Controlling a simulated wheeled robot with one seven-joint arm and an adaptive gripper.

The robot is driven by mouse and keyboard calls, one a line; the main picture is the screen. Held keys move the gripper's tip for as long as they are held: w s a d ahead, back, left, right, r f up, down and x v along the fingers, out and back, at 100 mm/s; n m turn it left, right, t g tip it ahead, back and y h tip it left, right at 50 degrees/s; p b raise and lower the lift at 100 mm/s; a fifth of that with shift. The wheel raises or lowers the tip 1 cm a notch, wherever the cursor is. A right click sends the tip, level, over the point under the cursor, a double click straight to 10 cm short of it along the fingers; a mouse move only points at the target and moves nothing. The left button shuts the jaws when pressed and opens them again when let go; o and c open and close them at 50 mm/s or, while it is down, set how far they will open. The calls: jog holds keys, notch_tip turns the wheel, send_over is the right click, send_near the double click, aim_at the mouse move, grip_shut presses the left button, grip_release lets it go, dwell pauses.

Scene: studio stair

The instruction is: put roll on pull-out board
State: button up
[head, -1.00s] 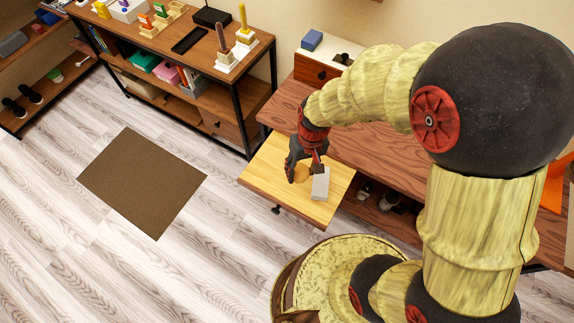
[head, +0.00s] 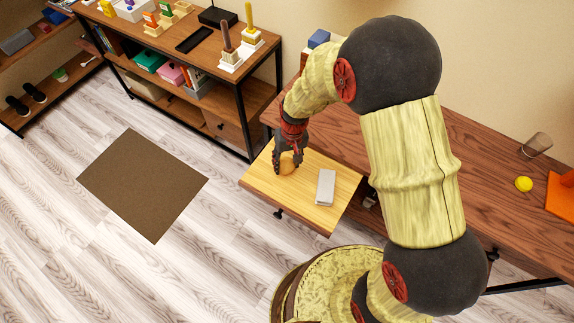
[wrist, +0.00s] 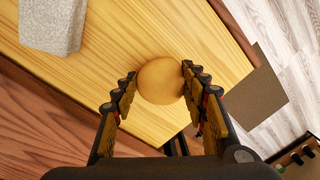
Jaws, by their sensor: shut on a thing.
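The roll (wrist: 160,82) is a round tan bun between my gripper's fingers in the wrist view. It also shows in the head view (head: 287,162), partly covered by the fingers. My gripper (head: 286,160) is shut on it, low over the left part of the pull-out board. The pull-out board (head: 267,184) is light yellow wood with a dark knob at its front, and it sticks out from the brown desk. I cannot tell whether the roll touches the board.
A grey block (head: 326,187) lies on the board, right of the roll, and also shows in the wrist view (wrist: 52,24). The brown desk (head: 480,170) holds a yellow ball (head: 523,184) and a cup (head: 537,145). A shelf (head: 225,95) stands at the back left.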

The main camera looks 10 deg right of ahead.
aim_at(290, 162)
jog(key=shift+f, duration=0.3)
jog(key=shift+f, duration=0.15)
jog(key=o, duration=1.3)
jog(key=r+p, duration=0.1)
jog(key=r, duration=0.3)
jog(key=r+p, duration=0.1)
jog(key=r, duration=0.3)
jog(key=d+r+p, duration=0.1)
jog(key=r+p, duration=0.1)
jog(key=r, duration=0.2)
jog(key=shift+w+r, duration=0.2)
jog(key=shift+r, duration=0.05)
